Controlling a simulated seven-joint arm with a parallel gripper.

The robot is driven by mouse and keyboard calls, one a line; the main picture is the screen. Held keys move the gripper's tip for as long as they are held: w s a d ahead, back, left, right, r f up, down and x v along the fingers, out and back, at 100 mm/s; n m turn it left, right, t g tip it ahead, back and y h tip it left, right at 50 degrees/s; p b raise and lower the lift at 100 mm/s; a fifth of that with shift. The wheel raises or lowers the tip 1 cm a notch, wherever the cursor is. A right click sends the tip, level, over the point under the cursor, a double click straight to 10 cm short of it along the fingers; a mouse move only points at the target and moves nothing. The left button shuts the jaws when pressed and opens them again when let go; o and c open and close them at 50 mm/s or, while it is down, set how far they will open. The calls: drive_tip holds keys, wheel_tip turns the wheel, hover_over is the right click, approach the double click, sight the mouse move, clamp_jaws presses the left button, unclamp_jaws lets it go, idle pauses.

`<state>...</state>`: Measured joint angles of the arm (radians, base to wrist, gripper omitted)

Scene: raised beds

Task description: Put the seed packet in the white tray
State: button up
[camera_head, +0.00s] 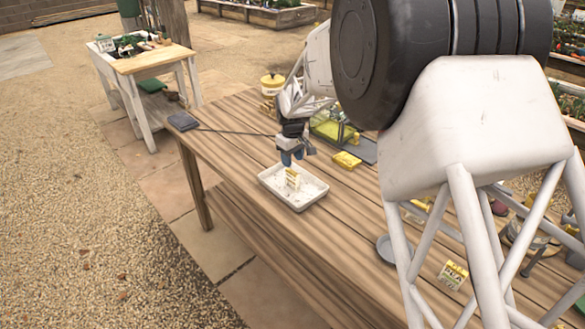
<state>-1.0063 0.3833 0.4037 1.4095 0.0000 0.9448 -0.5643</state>
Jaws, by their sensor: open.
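The white tray (309,201) lies on the wooden table. A small cream-and-yellow packet (292,178), which looks like the seed packet, stands roughly upright inside the tray near its middle. I cannot tell whether a finger still touches the packet. The packet's printing is too small to read in this view.
Another cream-and-yellow packet (453,274) is on the table at the lower right. A yellow block (346,160) and a clear green-tinted box (331,127) are behind the tray. A yellow-lidded pot (272,84) stands farther back.

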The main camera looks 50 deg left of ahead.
drive_tip(key=shift+r, duration=1.35)
drive_tip(key=shift+d, duration=0.1)
drive_tip(key=w+d+r+m, duration=0.25)
drive_tip(key=d+r, duration=0.25)
drive_tip(key=d, duration=0.7)
drive_tip(key=w+d+r+m, duration=0.25)
drive_tip(key=d+r, duration=0.35)
drive_tip(key=d, duration=0.5)
drive_tip(key=w+d+r+m, duration=0.1)
drive_tip(key=w+d+r, duration=0.3)
drive_tip(key=d, duration=0.8)
drive_tip(key=s+d+r+m+t, duration=0.1)
drive_tip(key=s+d+r+m, duration=0.15)
drive_tip(key=d, duration=0.55)
drive_tip(key=s+d+r+m, duration=0.1)
drive_tip(key=s+d+r, duration=0.15)
drive_tip(key=d, duration=0.45)
drive_tip(key=s+d+r+m+t, duration=0.1)
drive_tip(key=s+d+m, duration=0.15)
drive_tip(key=d, duration=0.55)
drive_tip(key=s+d+f+m, duration=0.1)
drive_tip(key=s+d+m, duration=0.2)
drive_tip(key=s+d, duration=0.7)
drive_tip(key=s+d+f+m, duration=0.2)
drive_tip(key=s+d+m, duration=0.1)
drive_tip(key=s+d, duration=0.8)
drive_tip(key=shift+s+f+t, duration=0.3)
drive_tip(key=shift+s, duration=0.2)
